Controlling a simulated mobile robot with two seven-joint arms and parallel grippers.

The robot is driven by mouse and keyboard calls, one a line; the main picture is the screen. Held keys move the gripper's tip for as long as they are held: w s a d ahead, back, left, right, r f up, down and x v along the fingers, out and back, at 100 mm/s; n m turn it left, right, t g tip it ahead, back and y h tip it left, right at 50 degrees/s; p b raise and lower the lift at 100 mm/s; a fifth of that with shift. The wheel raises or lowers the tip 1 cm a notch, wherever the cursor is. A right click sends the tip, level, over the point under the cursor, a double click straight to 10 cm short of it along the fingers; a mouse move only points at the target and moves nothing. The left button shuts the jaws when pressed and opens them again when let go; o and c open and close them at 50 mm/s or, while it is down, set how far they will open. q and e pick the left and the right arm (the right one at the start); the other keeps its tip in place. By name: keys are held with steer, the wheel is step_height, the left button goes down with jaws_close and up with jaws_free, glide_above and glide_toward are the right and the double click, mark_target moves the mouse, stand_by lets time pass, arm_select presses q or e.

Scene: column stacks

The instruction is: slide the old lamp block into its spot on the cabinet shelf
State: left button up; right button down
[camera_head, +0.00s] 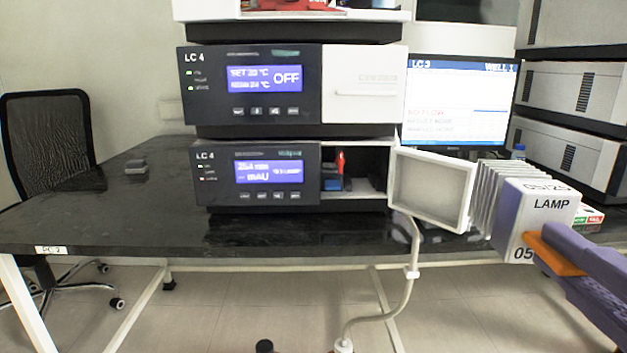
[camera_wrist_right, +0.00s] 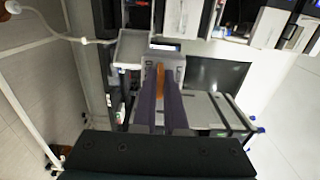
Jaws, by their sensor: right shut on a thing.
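The lamp block (camera_head: 538,218) is a pale grey box with a row of fins on its left and the word LAMP on its face. My right gripper (camera_head: 552,252), purple with orange at the tip, is shut on its lower right part and holds it out in front of the bench, right of the open white door (camera_head: 432,190). In the right wrist view the fingers (camera_wrist_right: 165,78) reach up to a pale surface, and the grip is partly hidden. Which place is the cabinet shelf spot I cannot tell. My left gripper is out of view.
The lower LC 4 unit (camera_head: 255,173) has an open bay (camera_head: 365,181) with a blue part and a red part inside. A pale hose hangs below the door. A monitor (camera_head: 460,100) and stacked instruments (camera_head: 570,100) stand behind. The black bench (camera_head: 100,215) is mostly clear at left.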

steer(key=s+r+m+h, duration=0.2)
steer(key=s+r, duration=0.1)
steer(key=s, duration=0.2)
step_height(320, 180, up, 64)
steer(key=w+m+g+h+p, duration=0.2)
steer(key=m+h+p, duration=0.2)
steer(key=p, duration=5.8)
steer(key=h, duration=0.3)
steer(key=shift+d+p, duration=0.25)
steer(key=shift+p, duration=0.05)
